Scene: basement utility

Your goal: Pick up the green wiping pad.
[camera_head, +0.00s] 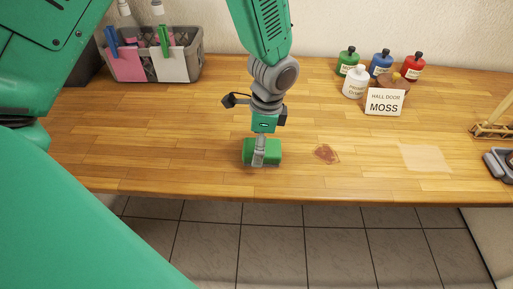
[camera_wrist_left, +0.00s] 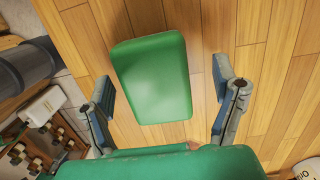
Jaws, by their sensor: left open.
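The green wiping pad (camera_head: 273,152) lies on the wooden workbench near its front edge. In the head view my left gripper (camera_head: 260,154) reaches down over the pad and hides part of it. In the left wrist view the pad (camera_wrist_left: 152,78) shows as a green block with rounded corners. The open fingers of my left gripper (camera_wrist_left: 164,85) stand on either side of it, with gaps between them and the pad. My right gripper is not in view.
A reddish-brown stain (camera_head: 326,154) marks the workbench (camera_head: 180,150) right of the pad. A pale patch (camera_head: 425,158) lies farther right. Several bottles and a card reading "HALL DOOR MOSS" (camera_head: 385,102) stand at the back. A grey basket (camera_head: 190,60) stands back left.

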